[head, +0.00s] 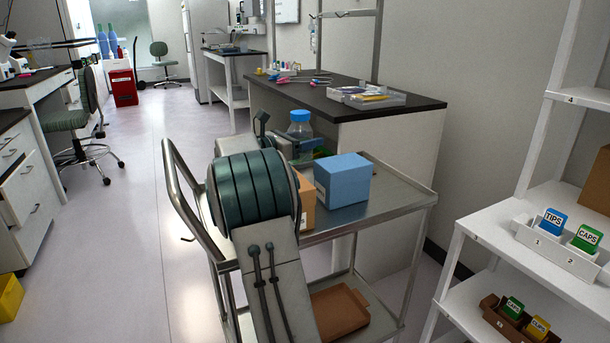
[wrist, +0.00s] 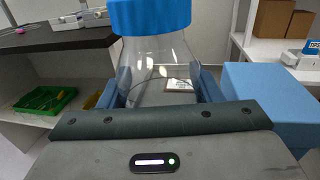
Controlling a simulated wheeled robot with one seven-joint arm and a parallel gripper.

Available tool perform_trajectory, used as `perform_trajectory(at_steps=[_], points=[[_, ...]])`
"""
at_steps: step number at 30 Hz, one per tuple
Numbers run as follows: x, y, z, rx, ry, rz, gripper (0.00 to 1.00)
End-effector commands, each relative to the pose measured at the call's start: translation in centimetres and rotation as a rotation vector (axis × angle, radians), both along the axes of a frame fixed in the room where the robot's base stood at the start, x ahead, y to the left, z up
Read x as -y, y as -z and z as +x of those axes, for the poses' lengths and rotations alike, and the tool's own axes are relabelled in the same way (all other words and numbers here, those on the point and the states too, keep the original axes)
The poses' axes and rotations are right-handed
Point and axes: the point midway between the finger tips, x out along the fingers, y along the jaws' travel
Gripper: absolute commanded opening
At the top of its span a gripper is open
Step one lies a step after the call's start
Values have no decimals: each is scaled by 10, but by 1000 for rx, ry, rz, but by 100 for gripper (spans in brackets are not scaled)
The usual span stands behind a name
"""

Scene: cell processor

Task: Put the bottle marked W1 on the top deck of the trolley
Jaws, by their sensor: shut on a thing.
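A clear glass bottle with a blue cap (head: 300,123) is upright in my gripper. In the wrist view the bottle (wrist: 165,55) stands between the two fingers of my gripper (wrist: 165,92), which is shut on its body. A pale label shows through the glass, too small to read. The trolley's top deck (head: 392,196) is steel and carries a blue box (head: 343,178) and an orange-brown box (head: 306,205). In the head view the bottle appears behind these boxes, near the deck's far side. My arm hides its base; I cannot tell whether it touches the deck.
The trolley's lower deck holds a brown tray (head: 340,312). A dark-topped bench (head: 330,112) with a tray of items stands behind the trolley. White shelves (head: 500,218) with labelled bins are at the right. The deck's right part is bare. The floor at left is open.

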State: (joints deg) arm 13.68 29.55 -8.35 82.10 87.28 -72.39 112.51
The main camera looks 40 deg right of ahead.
Motion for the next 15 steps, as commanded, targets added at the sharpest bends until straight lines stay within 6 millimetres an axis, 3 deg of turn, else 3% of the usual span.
perform_trajectory(at_steps=[1, 15], points=[[0, 12, 0, -4, 0, 0, 17], [-1, 68, 1, -1, -2, 0, 17]])
